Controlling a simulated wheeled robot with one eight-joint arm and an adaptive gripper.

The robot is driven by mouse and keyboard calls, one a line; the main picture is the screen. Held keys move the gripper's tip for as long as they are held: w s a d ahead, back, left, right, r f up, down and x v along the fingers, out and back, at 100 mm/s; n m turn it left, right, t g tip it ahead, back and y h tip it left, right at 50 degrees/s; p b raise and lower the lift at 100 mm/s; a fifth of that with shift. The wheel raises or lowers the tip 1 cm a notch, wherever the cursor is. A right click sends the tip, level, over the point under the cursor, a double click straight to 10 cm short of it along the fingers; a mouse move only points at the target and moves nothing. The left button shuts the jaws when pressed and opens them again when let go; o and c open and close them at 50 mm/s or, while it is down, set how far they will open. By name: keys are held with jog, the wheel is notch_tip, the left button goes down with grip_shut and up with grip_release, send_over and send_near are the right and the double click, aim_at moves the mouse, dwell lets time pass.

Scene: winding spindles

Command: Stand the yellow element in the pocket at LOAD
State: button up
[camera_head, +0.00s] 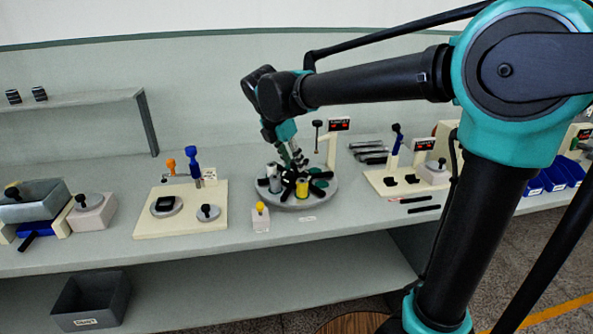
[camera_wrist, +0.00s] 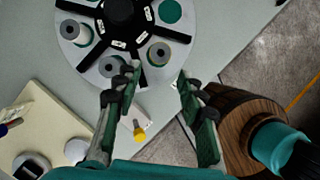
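The yellow element (camera_head: 302,189) is a short upright cylinder at the front of the round grey turntable (camera_head: 327,193), between dark radial dividers. In the wrist view, a ring-topped cylinder (camera_wrist: 159,53) near the turntable's edge is probably the same piece; its yellow side does not show clearly there. My gripper (camera_head: 296,160) is above the turntable in the head view. In the wrist view, its two fingers are wide apart and empty, with the turntable's edge beyond the tips. I cannot read which pocket is marked LOAD.
Grey cylinders (camera_wrist: 112,66) stand in other pockets, and an empty-looking green pocket (camera_wrist: 170,11) shows. A white block with a yellow knob (camera_head: 260,209) stands in front of the turntable. A cream fixture board (camera_head: 180,222) is left; another (camera_head: 380,184) is right.

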jog(key=s+d+f+m, duration=0.1)
jog(key=d+f+m, duration=0.2)
jog(key=d+m, duration=0.1)
jog(key=s+d+f+m+y, duration=0.1)
jog(key=d+f+m, duration=0.2)
jog(key=d, duration=0.3)
jog(key=s+d+f+m, duration=0.1)
jog(key=d+f+m, duration=0.2)
jog(key=d+m, duration=0.1)
jog(key=shift+s+d+f+m, duration=0.2)
jog(key=shift+s+d+m, duration=0.2)
jog(key=shift+d, duration=0.1)
jog(key=s+d+f+m, duration=0.1)
jog(key=d+m, duration=0.1)
jog(key=s+d+f+m, duration=0.2)
jog(key=s+d+f+m+y, duration=0.1)
jog(key=d+f+m, duration=0.1)
jog(key=shift+s+f+m, duration=0.1)
jog(key=shift+s+m, duration=0.15)
jog(key=shift+m, duration=0.15)
jog(key=s+d+f+m, duration=0.5)
jog(key=s+f+m, duration=0.1)
jog(key=m, duration=0.3)
jog(key=shift+s+d+f+t+y, duration=0.2)
jog(key=shift+s+f+t+y, duration=0.2)
jog(key=shift+s, duration=0.5)
jog(key=shift+r, duration=0.1)
